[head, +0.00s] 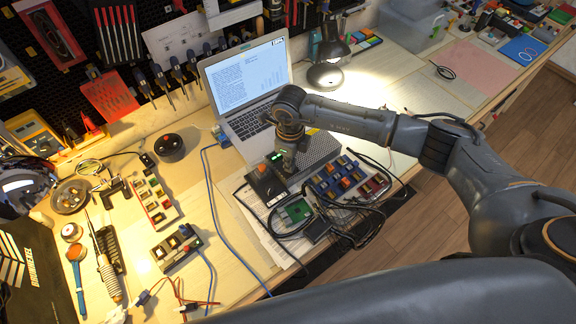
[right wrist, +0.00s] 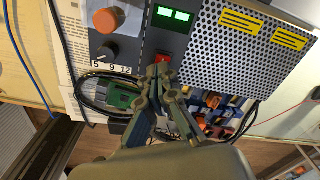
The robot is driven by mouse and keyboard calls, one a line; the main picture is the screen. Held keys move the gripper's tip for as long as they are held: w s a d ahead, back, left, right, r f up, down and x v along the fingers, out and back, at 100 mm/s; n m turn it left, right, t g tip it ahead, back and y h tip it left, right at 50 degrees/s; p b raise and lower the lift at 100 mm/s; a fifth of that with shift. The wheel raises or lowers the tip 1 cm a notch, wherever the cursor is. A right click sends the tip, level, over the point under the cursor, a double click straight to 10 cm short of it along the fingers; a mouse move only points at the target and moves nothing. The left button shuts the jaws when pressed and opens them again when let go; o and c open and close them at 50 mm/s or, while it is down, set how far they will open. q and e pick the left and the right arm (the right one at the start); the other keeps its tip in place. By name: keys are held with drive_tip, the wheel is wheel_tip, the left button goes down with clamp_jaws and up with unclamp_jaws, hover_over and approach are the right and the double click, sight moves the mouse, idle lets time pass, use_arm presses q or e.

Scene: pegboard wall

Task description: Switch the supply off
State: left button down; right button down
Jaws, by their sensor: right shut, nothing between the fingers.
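The power supply (head: 322,150) is a grey perforated box with a dark front panel, standing in front of the laptop. In the head view the right gripper (head: 289,162) hides part of the panel. My left gripper is not in view.
An open laptop (head: 247,80) stands behind the supply. Black cables (head: 345,222), a green board (head: 296,210) and a tray of coloured parts (head: 340,176) lie close in front. A desk lamp (head: 328,72) stands behind. A blue cable (head: 217,200) runs along the left.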

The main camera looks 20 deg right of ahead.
drive_tip(key=shift+r+p, duration=0.4)
drive_tip(key=shift+r, duration=0.3)
drive_tip(key=shift+r+p, duration=1.5)
drive_tip(key=shift+r, duration=1.2)
drive_tip(key=shift+s+f, duration=0.1)
drive_tip(key=shift+f, duration=0.05)
